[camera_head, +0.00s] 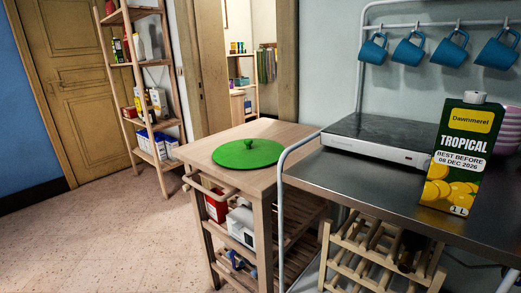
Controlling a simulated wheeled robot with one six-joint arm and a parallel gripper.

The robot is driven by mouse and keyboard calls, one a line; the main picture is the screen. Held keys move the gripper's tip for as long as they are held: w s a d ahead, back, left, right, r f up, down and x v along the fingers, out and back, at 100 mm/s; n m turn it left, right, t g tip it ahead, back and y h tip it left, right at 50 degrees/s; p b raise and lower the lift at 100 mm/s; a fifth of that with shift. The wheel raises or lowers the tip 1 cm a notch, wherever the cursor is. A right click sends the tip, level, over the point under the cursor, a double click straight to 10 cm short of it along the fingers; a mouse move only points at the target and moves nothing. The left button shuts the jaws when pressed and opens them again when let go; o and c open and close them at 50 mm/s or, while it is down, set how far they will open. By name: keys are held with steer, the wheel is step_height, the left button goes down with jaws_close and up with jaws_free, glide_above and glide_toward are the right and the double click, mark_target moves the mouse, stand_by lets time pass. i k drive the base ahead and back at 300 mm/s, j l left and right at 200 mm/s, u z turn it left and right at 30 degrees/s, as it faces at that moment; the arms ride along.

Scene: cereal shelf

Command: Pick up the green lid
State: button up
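The green lid (249,154) is round and flat with a small knob in its middle. It lies flat, knob up, on top of the wooden trolley (205,158) near the middle of the view. Nothing covers it. My gripper does not show in this view, so I cannot see its state or how far it is from the lid.
Right of the trolley is a metal-topped table (365,187) with a tubular frame, a hotplate (380,140) and a juice carton (462,155). Blue mugs (409,50) hang above. A wooden shelf (118,75) stands back left. The floor (110,230) at left is clear.

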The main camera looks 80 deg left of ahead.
mark_target(249, 147)
steer(key=u, duration=2.25)
steer(key=j+z, duration=0.1)
steer(key=z, duration=3.55)
steer(key=k+j+z, duration=0.1)
steer(key=k+z, duration=0.2)
steer(key=k, duration=0.45)
steer(key=u, duration=1.45)
